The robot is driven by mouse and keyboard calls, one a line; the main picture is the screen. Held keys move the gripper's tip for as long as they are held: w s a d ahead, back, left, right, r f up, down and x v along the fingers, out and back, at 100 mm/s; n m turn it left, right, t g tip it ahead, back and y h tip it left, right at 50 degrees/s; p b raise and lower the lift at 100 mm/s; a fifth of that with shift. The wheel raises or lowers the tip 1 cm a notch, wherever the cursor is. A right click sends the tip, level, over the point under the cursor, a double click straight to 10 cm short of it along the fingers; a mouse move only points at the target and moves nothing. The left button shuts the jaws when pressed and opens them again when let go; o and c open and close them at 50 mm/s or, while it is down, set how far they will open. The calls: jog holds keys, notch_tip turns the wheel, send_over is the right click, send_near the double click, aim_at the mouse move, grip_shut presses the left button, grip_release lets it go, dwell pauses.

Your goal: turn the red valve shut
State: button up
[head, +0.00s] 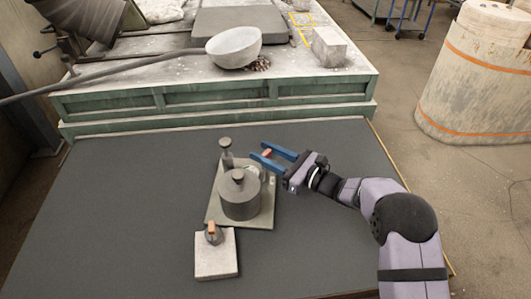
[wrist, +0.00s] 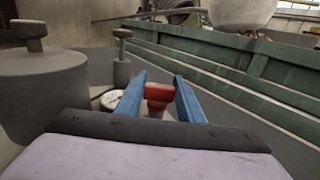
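The red valve (head: 267,153) has a small red handle at the far right corner of the grey-green base plate (head: 258,218). In the wrist view the red valve (wrist: 158,94) stands between the two blue fingers. My gripper (head: 261,149) is open around the handle, coming from the right; it also shows in the wrist view (wrist: 160,76). Small gaps seem to show on both sides of the handle, so I see no firm grip. The valve's lower part is mostly hidden behind my gripper.
A grey lidded pot (head: 240,200) and a thin knobbed post (head: 226,155) stand on the plate. A white dial (wrist: 111,100) sits left of the valve. A pale block (head: 215,258) with an orange-topped piece (head: 211,227) is in front. The dark table (head: 110,215) is clear at left.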

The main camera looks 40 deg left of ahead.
jog(key=shift+t, duration=0.3)
jog(key=m+t+b, duration=0.2)
jog(key=t+b, duration=0.1)
jog(key=b, duration=0.1)
jog(key=shift+s+f+m+t, duration=0.1)
jog(key=shift+f+m+t, duration=0.05)
jog(key=shift+m+t, duration=0.25)
jog(key=shift+r+m+t+h+b, duration=0.2)
jog(key=shift+m+t+h+b, duration=0.3)
jog(key=shift+m+t+b, duration=0.6)
jog(key=o, duration=1.1)
jog(key=shift+c, duration=0.2)
jog(key=shift+d, duration=0.1)
jog(key=shift+d+f+b, duration=0.1)
jog(key=shift+d+b, duration=0.2)
jog(key=shift+d, duration=0.15)
jog(key=shift+b+v, duration=0.95)
jog(key=shift+v, duration=2.2)
